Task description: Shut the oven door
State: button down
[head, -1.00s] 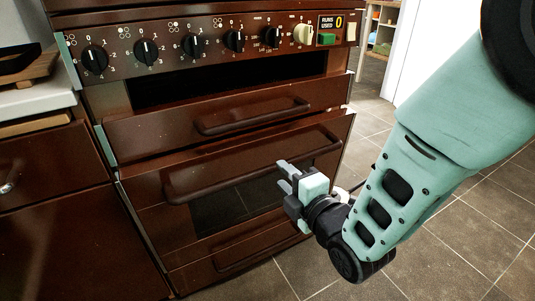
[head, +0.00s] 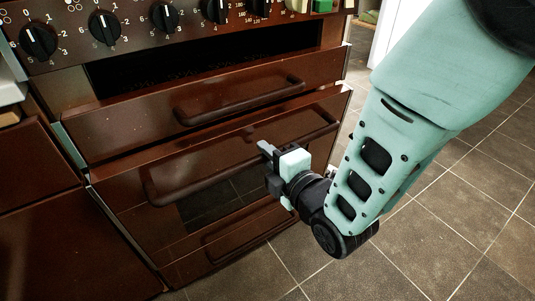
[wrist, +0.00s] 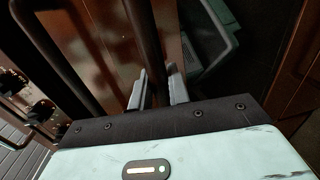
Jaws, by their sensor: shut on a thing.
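The brown oven door (head: 120,195), with a dark glass window (head: 215,205), is the lower front of the cooker. Its top edge seems to stand a little out from the body. Its long dark bar handle (head: 185,190) runs across it in the head view. The fingers hide a short part of the bar.
Above is another brown front panel (head: 120,130) with its own handle (head: 240,103), tilted out below a dark opening (head: 200,65). Control knobs (head: 105,27) line the top. A brown cabinet (head: 40,220) stands at the left. Tiled floor (head: 440,215) is clear at the right.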

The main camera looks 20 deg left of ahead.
jog(key=shift+w+a+r+p, duration=0.2)
jog(key=shift+w+a+p, duration=0.05)
jog(key=shift+w+a, duration=0.4)
jog(key=shift+w+a+r+p, duration=0.2)
jog(key=shift+w+a, duration=0.3)
jog(key=shift+a, duration=0.2)
jog(key=c, duration=1.4)
grip_release()
jog(key=p, duration=1.1)
send_near(255, 141)
jog(key=v, duration=0.8)
jog(key=shift+s+d, duration=0.2)
